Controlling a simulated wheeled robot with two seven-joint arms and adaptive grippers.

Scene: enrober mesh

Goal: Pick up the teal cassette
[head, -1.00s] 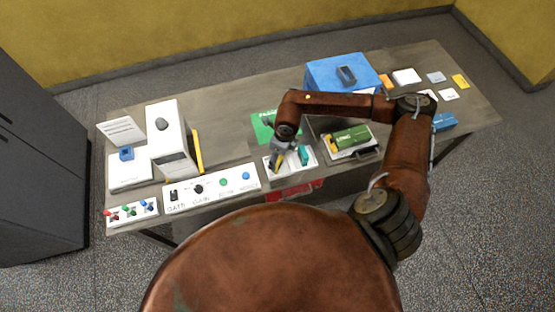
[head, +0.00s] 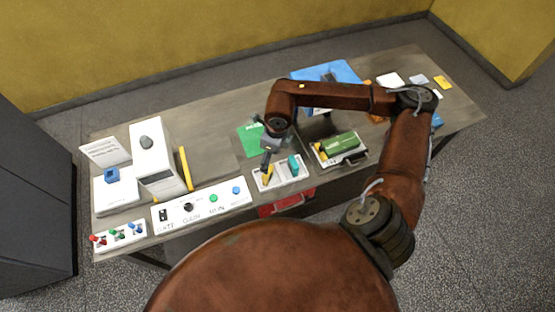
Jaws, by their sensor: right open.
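The teal cassette (head: 293,166) stands upright in the right part of a small white holder (head: 281,181) at the table's front edge. A yellow piece (head: 267,174) stands in the left part of the same holder. My right gripper (head: 266,164) points down over the left part of the holder, just above the yellow piece and to the left of the teal cassette. It is open, with nothing seen between its fingers; the fingers are small and partly hidden by the wrist. My left gripper is not in view.
A green mat (head: 251,139) lies behind the holder. To its right is a tray with a green block (head: 340,143). To its left are a white control panel (head: 203,206) and a tall white box (head: 155,156). A blue box (head: 340,70) stands behind my right arm. A red bin (head: 287,202) is below the front edge.

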